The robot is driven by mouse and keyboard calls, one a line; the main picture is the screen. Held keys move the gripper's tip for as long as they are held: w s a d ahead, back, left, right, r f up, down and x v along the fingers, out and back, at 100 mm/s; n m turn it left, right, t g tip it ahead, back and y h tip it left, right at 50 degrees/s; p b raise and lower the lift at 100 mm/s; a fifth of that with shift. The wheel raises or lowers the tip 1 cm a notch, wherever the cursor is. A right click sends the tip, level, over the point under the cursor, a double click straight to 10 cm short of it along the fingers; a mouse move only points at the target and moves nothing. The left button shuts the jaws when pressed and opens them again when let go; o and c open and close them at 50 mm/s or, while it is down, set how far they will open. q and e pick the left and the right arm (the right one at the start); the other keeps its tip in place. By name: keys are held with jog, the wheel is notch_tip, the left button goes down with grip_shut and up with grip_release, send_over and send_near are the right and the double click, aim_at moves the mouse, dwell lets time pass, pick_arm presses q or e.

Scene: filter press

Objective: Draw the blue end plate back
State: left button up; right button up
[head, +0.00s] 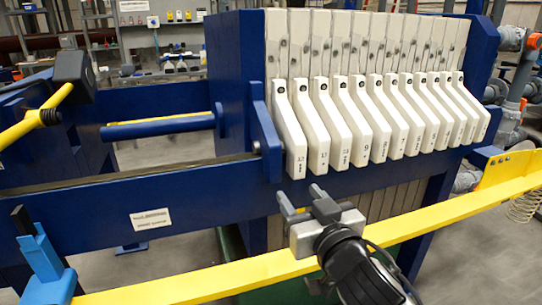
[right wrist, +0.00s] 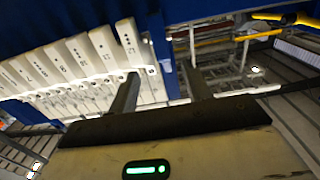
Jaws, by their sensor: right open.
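The blue end plate (head: 232,70) stands upright at the left end of the white plate stack, touching or nearly touching it. A blue handle lug (head: 264,132) sits on its near side, just left of the white handle numbered 12. A blue rod (head: 160,126) runs left from the plate. My right gripper (head: 303,202) is open and empty, below the rail and under the leftmost white handles. In the right wrist view, the open fingers (right wrist: 160,72) point toward the plates, with blue metal (right wrist: 157,45) beyond the gap. My left gripper is not in view.
Numbered white filter plates (head: 366,125) hang in a row to the right. A blue side rail (head: 215,198) runs below their handles. A yellow bar (head: 200,282) crosses in front, under my right wrist. A yellow lever (head: 30,125) with a black end stands at left.

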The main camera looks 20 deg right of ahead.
aim_at(275, 163)
jog(key=w, duration=0.5)
jog(key=w+p, duration=0.1)
jog(key=w, duration=0.9)
jog(key=shift+w+a+p, duration=0.25)
jog(key=shift+w+p, duration=0.05)
jog(key=shift+w, duration=0.1)
jog(key=shift+r, duration=0.1)
grip_shut()
